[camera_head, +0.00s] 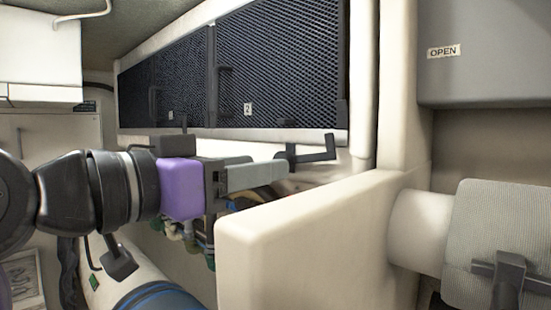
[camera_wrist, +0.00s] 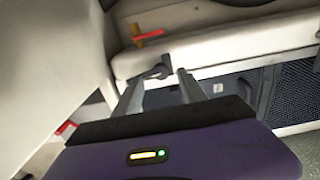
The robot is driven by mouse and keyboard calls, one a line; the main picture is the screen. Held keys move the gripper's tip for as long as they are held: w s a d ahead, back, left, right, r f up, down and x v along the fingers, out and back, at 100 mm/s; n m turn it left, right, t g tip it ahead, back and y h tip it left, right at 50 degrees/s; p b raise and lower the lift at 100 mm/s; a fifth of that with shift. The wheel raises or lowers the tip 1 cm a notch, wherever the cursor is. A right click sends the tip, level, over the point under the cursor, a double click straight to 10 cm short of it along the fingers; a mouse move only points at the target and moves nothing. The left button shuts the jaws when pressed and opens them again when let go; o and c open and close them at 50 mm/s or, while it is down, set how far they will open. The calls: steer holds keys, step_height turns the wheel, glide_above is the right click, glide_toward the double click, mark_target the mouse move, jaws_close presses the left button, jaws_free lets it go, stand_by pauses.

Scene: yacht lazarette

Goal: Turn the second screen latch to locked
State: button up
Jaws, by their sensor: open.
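The second screen (camera_head: 275,65) is a dark mesh panel with a small "2" label, upright in a pale frame. A dark L-shaped latch (camera_head: 310,153) sits just below its lower right edge, with its arm pointing right and slightly up. My gripper (camera_head: 283,170) reaches in from the left, its fingertips beside the latch's left end. In the wrist view, the open fingers (camera_wrist: 158,80) are on either side of a dark latch part (camera_wrist: 156,73), with a visible gap between them. I cannot tell whether either finger touches it.
The first screen (camera_head: 165,88) is to the left, with a small dark latch (camera_head: 183,124) below it. A pale partition (camera_head: 310,225) stands close below and right of my gripper. Hoses and fittings (camera_head: 190,235) lie beneath. A grey panel marked "OPEN" (camera_head: 485,60) is at right.

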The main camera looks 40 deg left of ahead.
steer(key=shift+w+d+p, duration=0.1)
steer(key=shift+w+p, duration=0.25)
steer(key=shift+w, duration=1.55)
jaws_close()
